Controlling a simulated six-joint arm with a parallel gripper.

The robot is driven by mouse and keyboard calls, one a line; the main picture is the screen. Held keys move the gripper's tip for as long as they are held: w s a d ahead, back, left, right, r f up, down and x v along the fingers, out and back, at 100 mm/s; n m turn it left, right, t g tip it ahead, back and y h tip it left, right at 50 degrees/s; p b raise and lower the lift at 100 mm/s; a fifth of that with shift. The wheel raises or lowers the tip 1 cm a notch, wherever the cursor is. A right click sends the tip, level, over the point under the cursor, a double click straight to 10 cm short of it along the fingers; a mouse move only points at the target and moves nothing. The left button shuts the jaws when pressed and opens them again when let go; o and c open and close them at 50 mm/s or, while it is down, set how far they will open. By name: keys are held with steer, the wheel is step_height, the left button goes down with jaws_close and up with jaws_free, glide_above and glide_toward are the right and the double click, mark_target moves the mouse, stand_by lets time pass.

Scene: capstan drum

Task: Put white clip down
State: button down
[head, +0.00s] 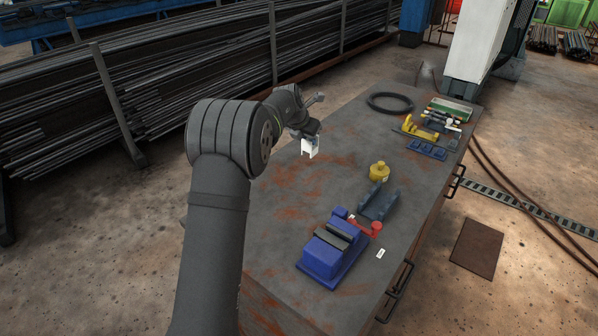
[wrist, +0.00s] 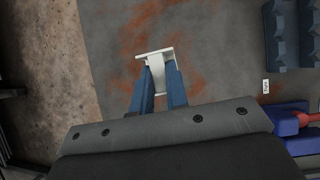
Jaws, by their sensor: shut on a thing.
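The white clip (head: 310,150) is at the end of my arm, near the far left edge of the workbench (head: 285,225). In the wrist view the white clip (wrist: 154,56) sits between the two blue fingertips. My gripper (wrist: 160,78) is shut on it. Bench top with rust-coloured patches shows below and around the clip. I cannot tell exactly how high the clip is above the surface. In the head view my gripper (head: 309,140) is small and its fingers are partly hidden.
A blue vise (head: 325,262) with a red handle, a grey channel-shaped block (head: 379,204) and a yellow weight-like piece (head: 379,171) stand to the right. A black ring (head: 390,102), a blue tray (head: 426,149) and a green box (head: 452,108) lie farther back. The bench middle is clear.

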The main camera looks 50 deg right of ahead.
steer(key=s+d, duration=0.2)
steer(key=s, duration=0.3)
steer(key=shift+m, duration=0.4)
steer(key=shift+w+f, duration=5.6)
steer(key=shift+f, duration=0.15)
steer(key=c, duration=1.4)
jaws_free()
